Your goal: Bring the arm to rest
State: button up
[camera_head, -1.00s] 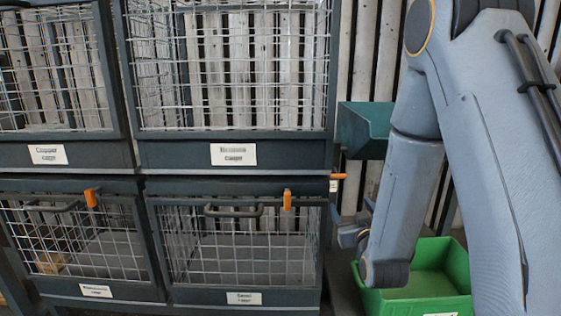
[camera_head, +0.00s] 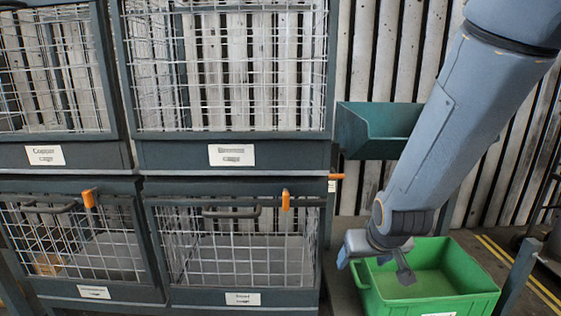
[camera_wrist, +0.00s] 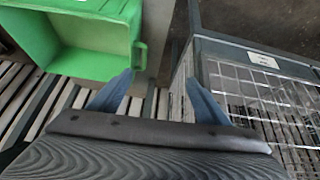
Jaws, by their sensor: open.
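My gripper (camera_wrist: 158,98) is open and empty in the wrist view, its two blue fingers spread apart with nothing between them. In the head view my arm comes down from the upper right, and its wrist end is just above the left side of a green bin (camera_head: 430,285).
Stacked wire cages fill the left; the lower right cage (camera_head: 240,250) stands close to my gripper. Its door has an orange latch (camera_head: 286,200). A teal bin (camera_head: 375,130) hangs behind my arm. Yellow floor lines (camera_head: 525,275) run at the right.

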jog(key=s+r+g, duration=0.1)
jog(key=s+g, duration=0.3)
jog(key=s, duration=0.6)
jog(key=s+a+r+n+g, duration=0.2)
jog(key=s+a+r+n, duration=0.25)
jog(key=s+a, duration=0.85)
jog(key=d+r+m+p, duration=0.2)
jog(key=d+r+p, duration=0.4)
jog(key=r+p, duration=0.3)
jog(key=w+d+r+m+p, duration=0.1)
jog(key=d+r+m+p, duration=0.2)
jog(key=p, duration=1.1)
jog(key=d+r, duration=0.3)
jog(key=r, duration=0.3)
jog(key=shift+d+r, duration=0.15)
jog(key=shift+d, duration=0.15)
